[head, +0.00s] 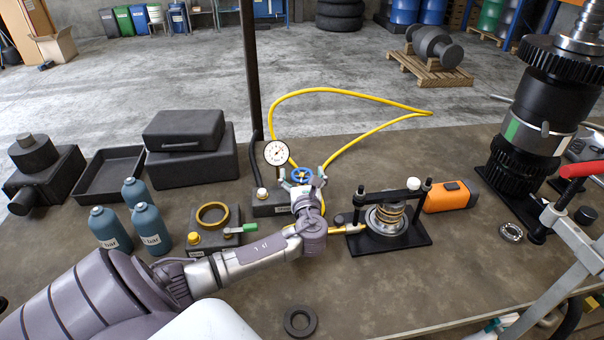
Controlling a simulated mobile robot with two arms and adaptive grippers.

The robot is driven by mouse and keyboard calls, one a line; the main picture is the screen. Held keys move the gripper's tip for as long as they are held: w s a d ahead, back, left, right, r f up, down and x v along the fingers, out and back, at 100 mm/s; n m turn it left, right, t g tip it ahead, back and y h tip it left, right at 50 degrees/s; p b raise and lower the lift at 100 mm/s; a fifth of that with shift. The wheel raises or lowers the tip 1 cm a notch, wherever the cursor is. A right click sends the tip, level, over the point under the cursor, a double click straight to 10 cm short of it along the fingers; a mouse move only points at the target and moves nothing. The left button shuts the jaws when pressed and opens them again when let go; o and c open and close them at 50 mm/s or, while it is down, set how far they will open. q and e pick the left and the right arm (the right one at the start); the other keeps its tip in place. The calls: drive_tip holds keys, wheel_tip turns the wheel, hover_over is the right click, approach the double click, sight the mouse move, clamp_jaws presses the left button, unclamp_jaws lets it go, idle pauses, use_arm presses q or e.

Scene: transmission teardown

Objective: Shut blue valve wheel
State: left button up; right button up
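The blue valve wheel (302,174) sits on a dark valve block (268,208), just right of a round white pressure gauge (276,153). My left arm comes in from the lower left, and my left gripper (303,181) is at the wheel. Its two fingers are spread, one on each side of the wheel, with a small gap seeming to show. Whether a finger touches the rim is too small to tell. The gripper hides the wheel's lower part and stem.
A yellow hose (345,92) loops behind the block. A spring fixture (387,220) and an orange box (450,196) stand to the right. Teal bottles (110,228) and a green-handled valve plate (213,230) stand left. A dark ring (300,320) lies at the front edge.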

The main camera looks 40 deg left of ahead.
use_arm(q)
drive_tip(key=c, duration=1.1)
drive_tip(key=shift+c, duration=0.2)
drive_tip(key=shift+m+t+h, duration=0.3)
drive_tip(key=shift+t, duration=0.1)
drive_tip(key=shift+m+t+h+p, duration=0.3)
drive_tip(key=shift+m+t+h, duration=0.2)
drive_tip(key=shift+h, duration=0.1)
drive_tip(key=shift+m+t+h, duration=0.6)
drive_tip(key=shift+m+h, duration=0.2)
drive_tip(key=shift+h, duration=0.1)
drive_tip(key=m+t+h+b, duration=0.1)
drive_tip(key=m+h, duration=0.1)
drive_tip(key=h, duration=0.1)
drive_tip(key=shift+d+f+t+b, duration=0.1)
drive_tip(key=shift+f+t+b, duration=0.05)
drive_tip(key=shift+t+b, duration=0.25)
drive_tip(key=shift+m+h, duration=0.5)
drive_tip(key=shift+h, duration=0.3)
drive_tip(key=shift+t+b, duration=0.3)
